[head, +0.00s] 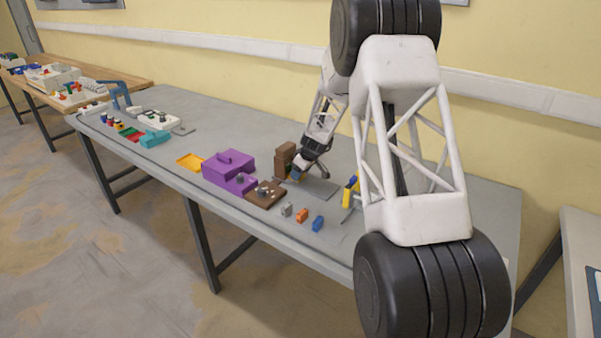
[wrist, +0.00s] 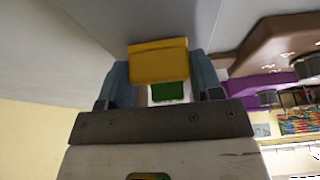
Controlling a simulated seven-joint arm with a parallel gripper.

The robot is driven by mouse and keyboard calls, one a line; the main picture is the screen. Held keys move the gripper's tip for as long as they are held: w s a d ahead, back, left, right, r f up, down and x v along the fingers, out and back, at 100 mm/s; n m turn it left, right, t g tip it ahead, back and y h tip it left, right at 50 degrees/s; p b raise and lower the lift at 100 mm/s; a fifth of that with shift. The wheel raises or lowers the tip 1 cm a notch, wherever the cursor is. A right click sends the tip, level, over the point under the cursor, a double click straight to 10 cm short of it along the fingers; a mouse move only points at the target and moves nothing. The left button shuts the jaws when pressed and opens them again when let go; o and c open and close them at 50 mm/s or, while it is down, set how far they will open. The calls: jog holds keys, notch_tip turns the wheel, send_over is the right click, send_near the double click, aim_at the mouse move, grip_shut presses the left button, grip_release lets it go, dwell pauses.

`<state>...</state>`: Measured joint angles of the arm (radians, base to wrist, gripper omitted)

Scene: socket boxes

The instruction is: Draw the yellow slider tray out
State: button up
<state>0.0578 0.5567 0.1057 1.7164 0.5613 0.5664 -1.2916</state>
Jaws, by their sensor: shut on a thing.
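My gripper (head: 299,172) is low over the table beside an upright brown block (head: 284,158). In the wrist view its two blue-grey fingers (wrist: 157,72) are shut on a yellow piece (wrist: 158,64), with a green patch (wrist: 168,91) just below it in the picture. I cannot tell whether this piece is part of a slider tray. A flat yellow tray (head: 188,161) lies at the left of the purple box (head: 229,168) in the head view. The purple box also shows at the right of the wrist view (wrist: 262,86).
A low brown board (head: 265,195) with grey fittings adjoins the purple box. Small grey (head: 286,210), orange (head: 302,215) and blue (head: 318,223) blocks lie near the front edge. A yellow-and-blue object (head: 350,191) is right of my gripper. The table (head: 400,260) is largely clear behind the purple box.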

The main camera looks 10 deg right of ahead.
jog(key=shift+s+d, duration=1.35)
jog(key=shift+c, duration=0.2)
jog(key=o, duration=1.3)
jog(key=shift+r, duration=0.15)
jog(key=shift+v, duration=3.8)
jog(key=shift+c, duration=0.2)
